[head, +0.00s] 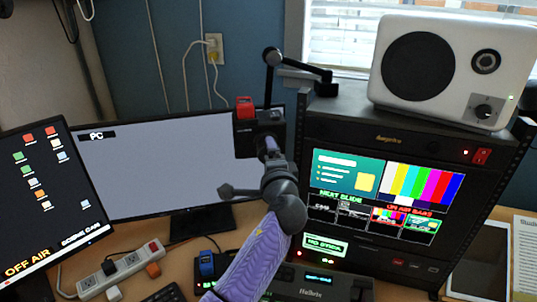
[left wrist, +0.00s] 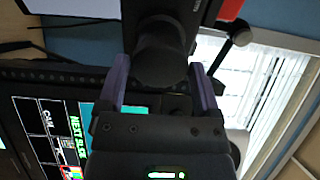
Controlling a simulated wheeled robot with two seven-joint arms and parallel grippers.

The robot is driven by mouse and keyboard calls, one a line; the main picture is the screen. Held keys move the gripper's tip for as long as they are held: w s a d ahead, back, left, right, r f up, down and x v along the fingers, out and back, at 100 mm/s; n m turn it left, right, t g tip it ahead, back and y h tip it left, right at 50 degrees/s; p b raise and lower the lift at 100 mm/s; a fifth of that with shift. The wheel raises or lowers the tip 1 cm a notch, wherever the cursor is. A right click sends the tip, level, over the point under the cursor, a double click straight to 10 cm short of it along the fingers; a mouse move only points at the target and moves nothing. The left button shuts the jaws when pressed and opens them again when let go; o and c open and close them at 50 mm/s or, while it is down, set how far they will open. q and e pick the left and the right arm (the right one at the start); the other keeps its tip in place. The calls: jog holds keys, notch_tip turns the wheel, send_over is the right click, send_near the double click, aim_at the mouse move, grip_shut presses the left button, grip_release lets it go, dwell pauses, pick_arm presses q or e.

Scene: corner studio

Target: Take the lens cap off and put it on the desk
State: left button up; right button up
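The studio camera (head: 246,142), a dark box with a red part on top, hangs on a jointed black arm in front of the grey monitor. In the left wrist view its dark round lens end (left wrist: 160,58) faces me. I cannot tell the lens cap apart from the lens there. My left gripper (head: 268,147) is up at the camera. Its two purple fingers (left wrist: 160,80) stand wide apart, one on each side of the lens end, with narrow gaps that suggest no firm contact. My right gripper is not in view.
The desk (head: 128,238) holds a power strip (head: 122,267) and a switcher box (head: 310,283). A rack with lit screens (head: 385,195) stands close on the right, with a white speaker (head: 452,70) on top. A tablet (head: 480,262) lies at the right.

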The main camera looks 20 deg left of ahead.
pick_arm(q)
grip_shut()
dwell(0.3)
jog(key=shift+p+v, duration=1.45)
jog(key=shift+v, duration=1.55)
